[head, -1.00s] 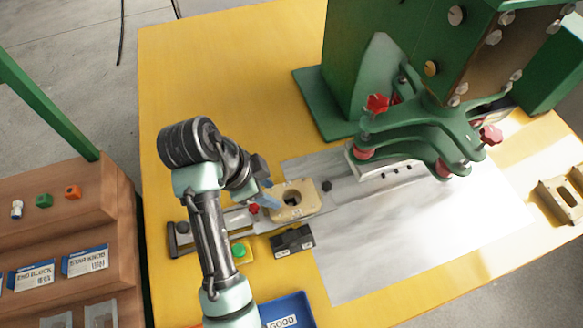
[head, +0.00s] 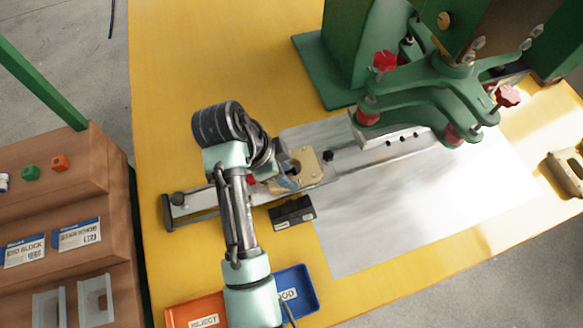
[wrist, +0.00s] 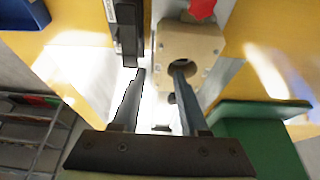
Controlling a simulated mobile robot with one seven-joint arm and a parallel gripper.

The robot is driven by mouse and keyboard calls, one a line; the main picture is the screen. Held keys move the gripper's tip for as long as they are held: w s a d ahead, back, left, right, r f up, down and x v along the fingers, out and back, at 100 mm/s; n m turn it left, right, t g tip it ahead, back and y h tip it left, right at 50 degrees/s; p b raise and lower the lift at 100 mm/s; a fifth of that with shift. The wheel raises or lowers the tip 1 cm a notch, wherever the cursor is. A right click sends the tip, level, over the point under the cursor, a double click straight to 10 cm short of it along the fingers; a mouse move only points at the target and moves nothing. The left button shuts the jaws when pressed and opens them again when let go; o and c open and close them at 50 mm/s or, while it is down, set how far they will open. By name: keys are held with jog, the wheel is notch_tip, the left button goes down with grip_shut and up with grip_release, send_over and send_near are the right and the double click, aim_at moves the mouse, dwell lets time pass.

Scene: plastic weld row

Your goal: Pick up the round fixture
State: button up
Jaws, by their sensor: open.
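The likely round fixture is a tan block with cut corners and a round hole (head: 304,160), seated on the metal slide rail (head: 345,157). It also shows in the wrist view (wrist: 205,42), upper middle. My gripper (head: 288,182) is at the block's near left side in the head view and partly hides it. The right finger overlaps the hole's edge and the left finger is outside the block, towards a black block. I cannot tell whether the right finger is inside the hole.
The black block (head: 292,213) lies just in front of the rail. A green press with red knobs (head: 430,110) stands over the rail's right end. A blue GOOD bin (head: 302,286) and an orange REJECT bin (head: 190,312) sit at the front. The yellow table's back left is clear.

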aim_at(296, 180)
jog(key=x, duration=0.4)
grip_shut()
